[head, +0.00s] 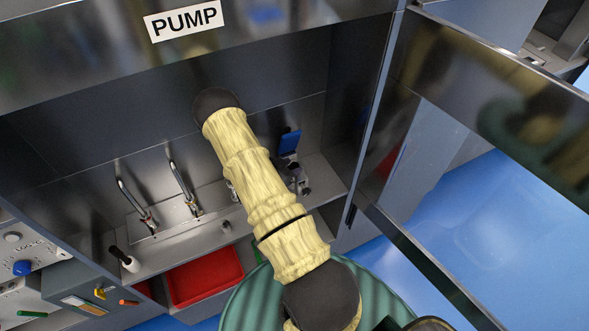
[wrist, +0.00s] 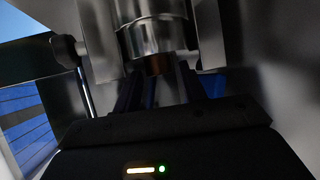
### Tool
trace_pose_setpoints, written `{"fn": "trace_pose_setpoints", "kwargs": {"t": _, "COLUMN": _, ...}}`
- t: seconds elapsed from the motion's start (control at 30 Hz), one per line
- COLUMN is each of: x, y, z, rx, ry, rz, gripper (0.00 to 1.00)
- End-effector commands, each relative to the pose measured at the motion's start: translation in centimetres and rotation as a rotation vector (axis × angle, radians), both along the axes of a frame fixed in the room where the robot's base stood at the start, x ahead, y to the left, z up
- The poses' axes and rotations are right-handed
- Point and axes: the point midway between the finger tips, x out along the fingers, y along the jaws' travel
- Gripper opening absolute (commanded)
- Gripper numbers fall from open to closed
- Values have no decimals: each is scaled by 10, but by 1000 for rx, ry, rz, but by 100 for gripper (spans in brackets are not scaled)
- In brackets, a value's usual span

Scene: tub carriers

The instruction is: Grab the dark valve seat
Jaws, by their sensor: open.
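I cannot make out a dark valve seat for certain in either view. In the wrist view, my gripper (wrist: 157,88) is open, with its dark blue fingers apart and pointing up at a shiny metal cylinder (wrist: 150,38). In the head view, my cream-sleeved arm reaches into the pump cabinet and hides my gripper.
Two hooked metal pipes (head: 180,180) stand on the cabinet's shelf. A blue part (head: 290,141) and metal fittings (head: 298,178) are right of my arm. A red bin (head: 205,277) lies below. An open door (head: 440,272) flanks the right. A black-handled item (head: 125,260) stands at the left.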

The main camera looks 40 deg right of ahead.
Motion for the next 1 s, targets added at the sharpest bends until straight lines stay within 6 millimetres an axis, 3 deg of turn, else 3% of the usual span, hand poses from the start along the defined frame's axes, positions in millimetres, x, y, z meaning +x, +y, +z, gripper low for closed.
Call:
{"fn": "trace_pose_setpoints", "kwargs": {"t": 0.03, "x": 0, "y": 0, "z": 0, "rx": 0, "ry": 0, "rz": 0, "gripper": 41}}
{"fn": "trace_pose_setpoints", "kwargs": {"t": 0.2, "x": 0, "y": 0, "z": 0, "rx": 0, "ry": 0, "rz": 0, "gripper": 8}}
{"fn": "trace_pose_setpoints", "kwargs": {"t": 0.27, "x": 0, "y": 0, "z": 1, "rx": -2, "ry": -1, "rz": 0, "gripper": 0}}
{"fn": "trace_pose_setpoints", "kwargs": {"t": 0.63, "x": 1, "y": 0, "z": 4, "rx": -2, "ry": -2, "rz": 0, "gripper": 0}}
{"fn": "trace_pose_setpoints", "kwargs": {"t": 1.0, "x": 0, "y": 3, "z": 34, "rx": 0, "ry": -3, "rz": 2, "gripper": 0}}
